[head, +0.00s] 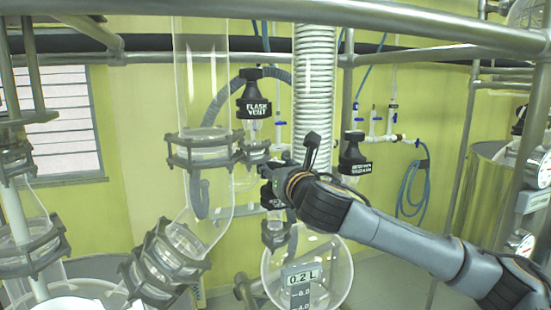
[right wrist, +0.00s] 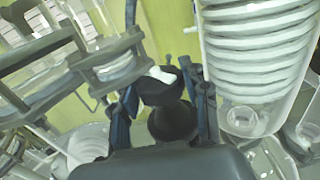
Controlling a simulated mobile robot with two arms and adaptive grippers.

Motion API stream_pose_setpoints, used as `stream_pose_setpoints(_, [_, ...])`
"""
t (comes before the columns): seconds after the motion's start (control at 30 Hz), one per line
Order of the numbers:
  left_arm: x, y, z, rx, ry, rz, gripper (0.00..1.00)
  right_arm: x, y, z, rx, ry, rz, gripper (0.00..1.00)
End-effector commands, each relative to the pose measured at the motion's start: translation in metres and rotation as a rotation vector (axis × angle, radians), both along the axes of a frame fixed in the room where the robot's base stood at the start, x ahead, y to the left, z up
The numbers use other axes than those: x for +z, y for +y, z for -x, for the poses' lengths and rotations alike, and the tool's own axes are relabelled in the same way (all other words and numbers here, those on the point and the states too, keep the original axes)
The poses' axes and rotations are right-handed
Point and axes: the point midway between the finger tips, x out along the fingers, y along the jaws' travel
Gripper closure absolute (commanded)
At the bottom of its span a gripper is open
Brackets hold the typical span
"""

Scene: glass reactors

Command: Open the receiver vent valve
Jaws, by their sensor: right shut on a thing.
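My right gripper (head: 276,184) comes in from the right in the head view, just above the glass receiver (head: 318,262) with its 0.2 L display. It is shut on a black valve knob, which its fingers and wrist mostly hide in the head view. In the right wrist view the black knob (right wrist: 160,90), with a white mark on it, sits between the two fingers of the gripper (right wrist: 165,105). I cannot read its label or tell how far it is turned. My left gripper is not in view.
A black valve labelled FLASH VENT (head: 254,108) hangs above and left of the gripper. Another labelled black valve (head: 355,158) is to the right. A glass column (head: 202,75) and a white coil condenser (head: 314,80) stand close by. A metal rail (head: 370,16) crosses overhead.

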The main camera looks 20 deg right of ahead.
Motion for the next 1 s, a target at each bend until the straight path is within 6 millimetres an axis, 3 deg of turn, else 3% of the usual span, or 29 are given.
stream_pose_setpoints(0.07, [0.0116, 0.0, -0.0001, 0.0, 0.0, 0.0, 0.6, 0.0036, -0.0044, -0.0006, 0.06, 0.003, 0.001, 0.82])
stream_pose_setpoints(0.4, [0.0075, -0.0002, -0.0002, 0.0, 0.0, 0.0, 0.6, 0.0004, -0.0032, -0.0011, 0.334, 0.002, 0.004, 0.82])
stream_pose_setpoints(0.73, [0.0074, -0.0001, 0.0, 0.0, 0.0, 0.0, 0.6, 0.0004, -0.0014, -0.0004, 0.385, -0.001, 0.001, 0.82])
stream_pose_setpoints(0.77, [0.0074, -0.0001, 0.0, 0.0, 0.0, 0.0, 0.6, 0.0004, -0.0014, -0.0004, 0.385, -0.001, 0.001, 0.53])
stream_pose_setpoints(0.83, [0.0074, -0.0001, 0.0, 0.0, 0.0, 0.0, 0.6, 0.0004, -0.0013, -0.0004, 0.385, -0.001, 0.001, 0.38])
stream_pose_setpoints(1.0, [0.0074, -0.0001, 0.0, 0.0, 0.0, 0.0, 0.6, 0.0002, -0.0014, -0.0005, 0.384, 0.0, 0.0, 0.38])
